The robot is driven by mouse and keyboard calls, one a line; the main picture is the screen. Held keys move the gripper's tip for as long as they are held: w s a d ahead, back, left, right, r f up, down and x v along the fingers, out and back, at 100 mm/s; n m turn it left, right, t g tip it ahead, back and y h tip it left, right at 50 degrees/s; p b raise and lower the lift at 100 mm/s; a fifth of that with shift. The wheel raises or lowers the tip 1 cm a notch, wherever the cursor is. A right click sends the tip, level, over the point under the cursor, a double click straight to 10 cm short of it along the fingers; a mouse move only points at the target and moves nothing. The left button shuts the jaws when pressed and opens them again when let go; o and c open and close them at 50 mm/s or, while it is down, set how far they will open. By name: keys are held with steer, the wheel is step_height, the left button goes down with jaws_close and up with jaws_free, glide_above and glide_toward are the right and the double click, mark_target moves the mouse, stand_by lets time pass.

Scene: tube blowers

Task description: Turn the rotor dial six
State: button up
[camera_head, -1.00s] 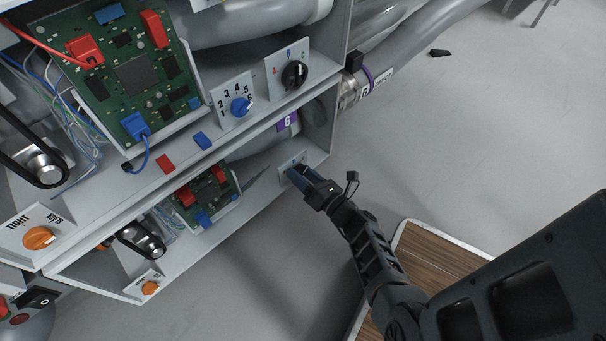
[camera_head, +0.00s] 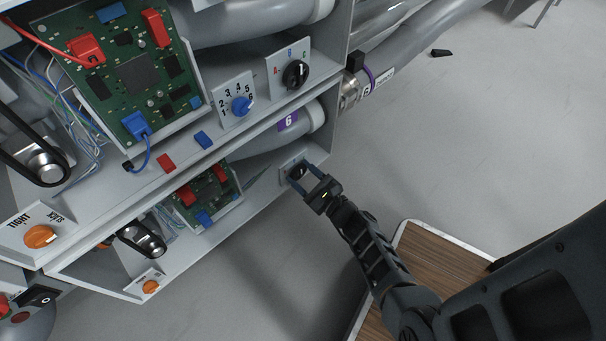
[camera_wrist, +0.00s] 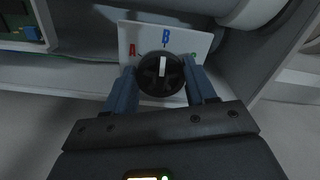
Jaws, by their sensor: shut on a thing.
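The rotor dial of the lower blower is a round black knob (camera_wrist: 161,80) with a white pointer, on a white plate marked A, B and C (camera_wrist: 185,38). In the wrist view the pointer stands upright, toward the blue B. My gripper (camera_wrist: 161,74) has one finger on each side of the knob and is shut on it. In the head view the gripper (camera_head: 299,174) reaches the small plate at the right end of the lower shelf. A purple label 6 (camera_head: 288,121) is on the grey tube behind it.
The upper shelf holds another black A-B-C dial (camera_head: 294,74) and a blue numbered dial (camera_head: 241,107). A green circuit board (camera_head: 206,190) and orange knob (camera_head: 150,287) sit on the lower shelf. The floor to the right is open, with a wood-topped surface (camera_head: 430,262) below my arm.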

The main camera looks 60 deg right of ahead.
steer(key=n, duration=0.4)
steer(key=shift+f+n, duration=0.15)
steer(key=shift+n, duration=0.15)
steer(key=shift+a+n, duration=0.1)
steer(key=shift+n, duration=2.4)
steer(key=shift+f, duration=0.1)
steer(key=o, duration=0.8)
steer(key=shift+c, duration=0.2)
steer(key=p+v, duration=0.2)
steer(key=v, duration=0.5)
steer(key=shift+s, duration=0.4)
steer(key=shift+a, duration=0.15)
